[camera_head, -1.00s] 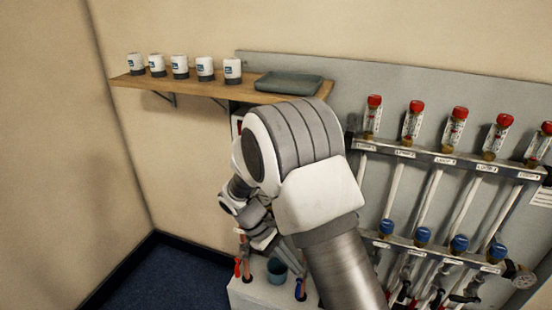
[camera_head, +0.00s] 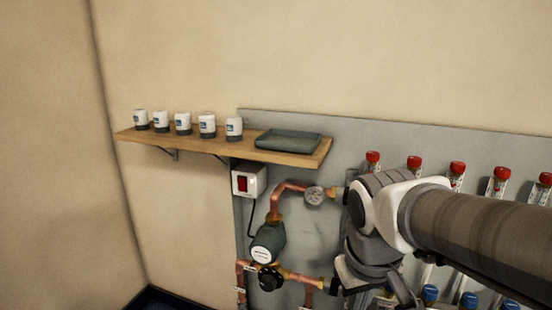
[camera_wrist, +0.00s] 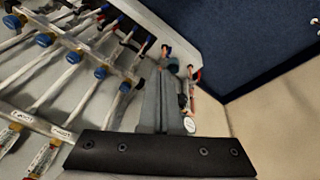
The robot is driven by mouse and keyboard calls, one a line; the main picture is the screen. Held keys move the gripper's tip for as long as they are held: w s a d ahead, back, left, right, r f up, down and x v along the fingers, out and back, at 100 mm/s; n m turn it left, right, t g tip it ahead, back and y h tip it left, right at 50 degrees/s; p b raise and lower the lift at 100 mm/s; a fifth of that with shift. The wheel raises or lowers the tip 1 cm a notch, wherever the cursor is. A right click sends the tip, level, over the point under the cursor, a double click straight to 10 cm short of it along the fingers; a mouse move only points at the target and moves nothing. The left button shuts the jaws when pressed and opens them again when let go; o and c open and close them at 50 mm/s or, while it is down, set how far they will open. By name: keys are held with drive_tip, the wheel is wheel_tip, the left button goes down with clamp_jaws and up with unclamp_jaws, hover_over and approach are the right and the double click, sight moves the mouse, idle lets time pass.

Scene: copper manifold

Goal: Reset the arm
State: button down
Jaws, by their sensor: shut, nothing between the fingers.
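My gripper (camera_wrist: 160,72) shows in the wrist view as two grey fingers pressed together, shut and empty, in front of the manifold panel. In the head view my arm reaches in from the right edge, and its wrist part hangs at lower centre right in front of the panel (camera_head: 330,131). The fingertips are not clearly seen there. The arm covers part of the manifold's pipes and flow meters.
Red-capped flow meters (camera_head: 457,172) stand right, blue-capped valves (camera_head: 430,292) lower. The left wall area is free.

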drive_tip(key=s+d+r+m+t, duration=0.1)
drive_tip(key=s+r+m+t, duration=0.15)
drive_tip(key=s, duration=0.35)
wheel_tip(320, 180, up, 23)
drive_tip(key=p, duration=2.3)
drive_tip(key=shift+d+r+y+p, duration=0.2)
drive_tip(key=shift+y+p, duration=0.1)
drive_tip(key=shift+y, duration=0.1)
